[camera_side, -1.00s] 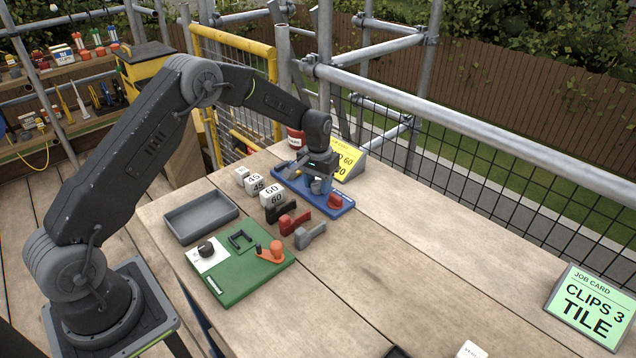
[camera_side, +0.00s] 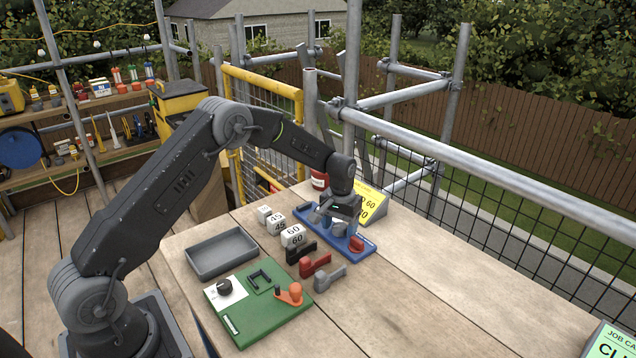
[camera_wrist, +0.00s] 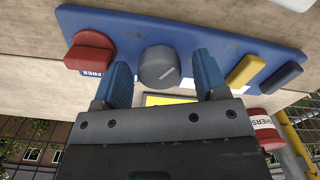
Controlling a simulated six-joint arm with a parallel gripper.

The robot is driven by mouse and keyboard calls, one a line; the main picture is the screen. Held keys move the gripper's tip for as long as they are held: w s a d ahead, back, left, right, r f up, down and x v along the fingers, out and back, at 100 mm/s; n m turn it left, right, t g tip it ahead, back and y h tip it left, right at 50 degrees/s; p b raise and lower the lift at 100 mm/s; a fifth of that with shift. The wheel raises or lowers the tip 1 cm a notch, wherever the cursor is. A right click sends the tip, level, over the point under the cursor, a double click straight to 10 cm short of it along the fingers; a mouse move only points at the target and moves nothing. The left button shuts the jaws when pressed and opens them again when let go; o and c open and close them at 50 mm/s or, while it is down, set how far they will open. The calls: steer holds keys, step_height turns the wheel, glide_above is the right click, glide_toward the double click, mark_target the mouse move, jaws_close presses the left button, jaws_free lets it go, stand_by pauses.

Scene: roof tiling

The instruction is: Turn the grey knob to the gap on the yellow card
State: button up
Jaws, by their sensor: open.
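The grey knob (camera_wrist: 158,66) is round, with a short white mark slanting up to the right in the wrist view. It sits on a blue board (camera_wrist: 212,32). My gripper (camera_wrist: 161,70) is open, its two blue fingers on either side of the knob, with visible space between each finger and the knob. In the side view my gripper (camera_side: 338,216) is low over the blue board (camera_side: 368,250). A yellow card (camera_side: 373,206) stands behind the board; part of its print is hidden by my arm. A yellow strip shows below the knob in the wrist view; its gap cannot be made out.
A red knob (camera_wrist: 90,53) is left of the grey one; a yellow block (camera_wrist: 245,71) and a dark block (camera_wrist: 281,76) are right. White number blocks (camera_side: 292,236), loose handles (camera_side: 314,264), a grey tray (camera_side: 222,252) and a green board (camera_side: 256,318) lie nearer.

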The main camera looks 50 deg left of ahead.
mark_target(340, 226)
steer(key=n, duration=0.4)
steer(key=shift+n, duration=0.4)
step_height(340, 226, up, 14)
steer(key=r, duration=0.1)
steer(key=s+d+r+m+t, duration=0.1)
steer(key=s+d+r+m, duration=0.1)
steer(key=s+r, duration=0.4)
steer(key=s+d+r+m+t, duration=0.1)
steer(key=s+d+r, duration=0.3)
steer(key=s, duration=0.6)
steer(key=shift+d+r+m+t, duration=0.25)
steer(key=shift+r+m+t, duration=0.15)
steer(key=shift+r+m, duration=0.6)
steer(key=shift+r, duration=0.2)
